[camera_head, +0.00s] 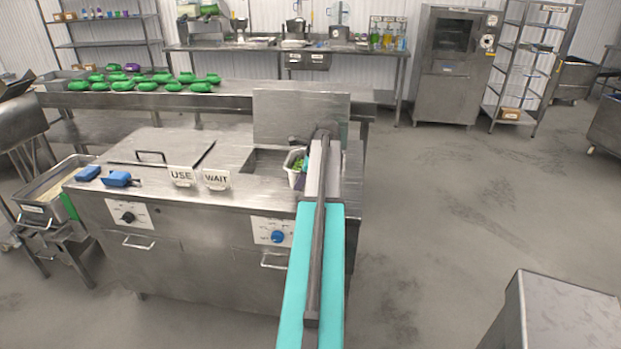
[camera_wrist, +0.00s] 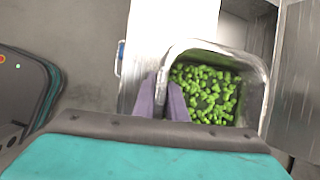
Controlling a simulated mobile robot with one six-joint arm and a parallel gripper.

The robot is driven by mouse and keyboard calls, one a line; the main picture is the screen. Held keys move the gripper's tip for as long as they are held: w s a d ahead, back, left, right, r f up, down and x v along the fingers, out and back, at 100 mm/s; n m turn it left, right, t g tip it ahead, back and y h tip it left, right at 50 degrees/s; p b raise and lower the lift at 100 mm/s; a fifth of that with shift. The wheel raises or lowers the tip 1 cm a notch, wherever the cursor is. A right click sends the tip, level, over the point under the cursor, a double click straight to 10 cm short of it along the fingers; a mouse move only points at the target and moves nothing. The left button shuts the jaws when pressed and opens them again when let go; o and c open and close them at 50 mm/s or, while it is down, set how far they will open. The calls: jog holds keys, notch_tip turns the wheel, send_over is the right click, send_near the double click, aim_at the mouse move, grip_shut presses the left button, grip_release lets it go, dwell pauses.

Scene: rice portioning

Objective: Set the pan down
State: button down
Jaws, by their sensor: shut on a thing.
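A metal pan (camera_head: 291,180) with bright green pieces in it shows just left of my arm, at the right part of the open well in the steel unit (camera_head: 220,240). In the wrist view the pan (camera_wrist: 258,75) is close and holds many green pieces. My gripper (camera_wrist: 172,98) is shut on the pan's near left wall, with its purple-grey fingers at the rim. In the head view my arm hides most of the gripper and part of the pan. I cannot tell whether the pan touches the well.
An upright lid (camera_head: 290,115) stands behind the open well (camera_head: 262,161). USE (camera_head: 181,177) and WAIT (camera_head: 216,180) signs and two blue items (camera_head: 117,179) are on the unit's top. Several green items (camera_head: 122,86) lie on the bench behind.

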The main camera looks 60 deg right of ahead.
jog(key=w+a, duration=0.1)
jog(key=w, duration=0.1)
jog(key=w+a+p, duration=0.1)
jog(key=w+a, duration=0.1)
jog(key=w+a+p, duration=0.1)
jog(key=w+a, duration=0.1)
jog(key=w, duration=0.1)
jog(key=shift+f, duration=0.35)
jog(key=shift+f, duration=0.15)
jog(key=shift+s+f+p, duration=0.1)
jog(key=shift+f+p, duration=0.75)
jog(key=shift+f, duration=0.75)
jog(key=c, duration=1.8)
grip_release()
jog(key=shift+s+r, duration=0.1)
jog(key=b+v, duration=0.2)
jog(key=v, duration=0.9)
jog(key=shift+r+b, duration=0.35)
